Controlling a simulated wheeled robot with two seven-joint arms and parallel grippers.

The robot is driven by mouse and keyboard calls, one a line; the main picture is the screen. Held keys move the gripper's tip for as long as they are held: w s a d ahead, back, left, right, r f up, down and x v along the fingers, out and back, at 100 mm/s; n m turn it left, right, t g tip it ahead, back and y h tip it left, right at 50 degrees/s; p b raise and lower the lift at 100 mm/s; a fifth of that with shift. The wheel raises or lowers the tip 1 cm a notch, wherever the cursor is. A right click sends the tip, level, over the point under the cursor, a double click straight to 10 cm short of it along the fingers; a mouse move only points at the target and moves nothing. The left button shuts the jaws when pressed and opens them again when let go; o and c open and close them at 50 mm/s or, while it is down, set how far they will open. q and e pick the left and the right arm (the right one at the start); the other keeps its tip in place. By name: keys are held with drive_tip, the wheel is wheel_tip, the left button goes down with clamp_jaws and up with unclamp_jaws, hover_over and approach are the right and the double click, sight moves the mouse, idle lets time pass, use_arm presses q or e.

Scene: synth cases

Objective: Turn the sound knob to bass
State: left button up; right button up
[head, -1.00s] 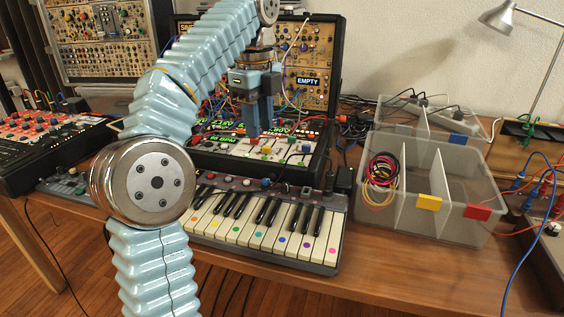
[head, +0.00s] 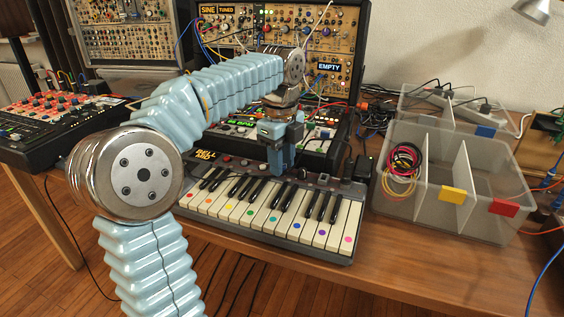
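The small keyboard (head: 345,248) stands along the front of the table, with coloured dots on its white keys. A dark control panel runs behind the keys, with a small display (head: 205,154) that seems to read "BELL MID". Small knobs (head: 228,159) sit along this panel; their labels are too small to read, so I cannot tell which one is the sound knob. My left gripper (head: 282,170) points down at the panel's middle, its tips at or just above it. The fingers hide what is under them, and I cannot tell whether they touch a knob.
A black-cased synth (head: 318,143) and a modular rack (head: 345,60) with "SINE", "TUNED" and "EMPTY" displays stand behind the keyboard. A clear divided bin (head: 480,165) holding looped cables is at the right. A red-and-black mixer (head: 60,125) is at the left.

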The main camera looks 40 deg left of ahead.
use_arm(q)
drive_tip(key=shift+f, duration=0.1)
clamp_jaws()
drive_tip(key=shift+n+p, duration=0.3)
drive_tip(key=shift+n, duration=0.1)
drive_tip(key=shift+n+p, duration=0.3)
drive_tip(key=shift+n, duration=0.4)
drive_tip(key=n, duration=0.2)
drive_tip(key=shift+n+p, duration=0.3)
drive_tip(key=n, duration=1.2)
drive_tip(key=shift+w+n, duration=0.1)
drive_tip(key=shift+n, duration=0.3)
